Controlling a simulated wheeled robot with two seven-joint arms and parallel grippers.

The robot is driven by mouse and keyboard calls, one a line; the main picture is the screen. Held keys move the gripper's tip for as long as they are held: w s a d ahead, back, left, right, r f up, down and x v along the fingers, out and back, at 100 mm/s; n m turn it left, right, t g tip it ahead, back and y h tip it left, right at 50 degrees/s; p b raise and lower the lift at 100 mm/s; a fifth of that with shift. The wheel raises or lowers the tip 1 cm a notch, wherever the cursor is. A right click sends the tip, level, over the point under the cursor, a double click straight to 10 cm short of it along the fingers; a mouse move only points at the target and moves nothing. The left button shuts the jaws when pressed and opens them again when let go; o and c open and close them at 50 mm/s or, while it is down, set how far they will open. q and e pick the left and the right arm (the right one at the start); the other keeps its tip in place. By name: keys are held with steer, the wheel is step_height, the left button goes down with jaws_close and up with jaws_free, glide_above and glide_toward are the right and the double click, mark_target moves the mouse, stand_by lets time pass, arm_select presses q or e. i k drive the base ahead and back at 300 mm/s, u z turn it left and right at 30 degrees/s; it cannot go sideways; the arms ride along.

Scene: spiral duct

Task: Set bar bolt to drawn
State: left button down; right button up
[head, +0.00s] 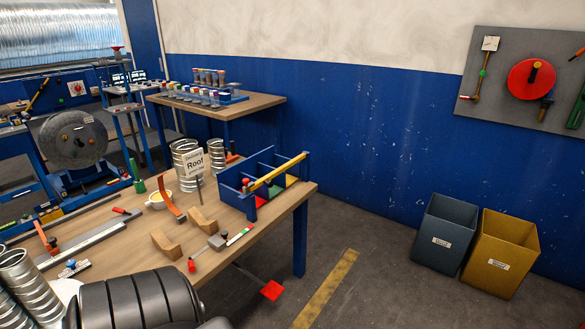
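I cannot pick out the bar bolt with certainty in the head view, so I cannot tell whether it is drawn. A machine with a large dark round disc (74,139) stands on a blue frame at the left. A control panel with a red knob (76,88) and a lever with a yellow part (38,94) show behind it. A rod with a red plate (271,291) sticks out low beside the workbench. Neither of my grippers shows.
The wooden workbench (128,213) holds a blue divided box (236,201), metal duct pieces, wooden blocks and tools. A grey bin (444,234) and a yellow bin (501,254) stand at right. A tool board (500,108) hangs above. The floor between bench and bins is clear.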

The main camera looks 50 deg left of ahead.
mark_target(246, 181)
steer(key=i, duration=2.25)
steer(key=u, duration=2.2)
steer(key=i, duration=0.5)
steer(key=u, duration=0.1)
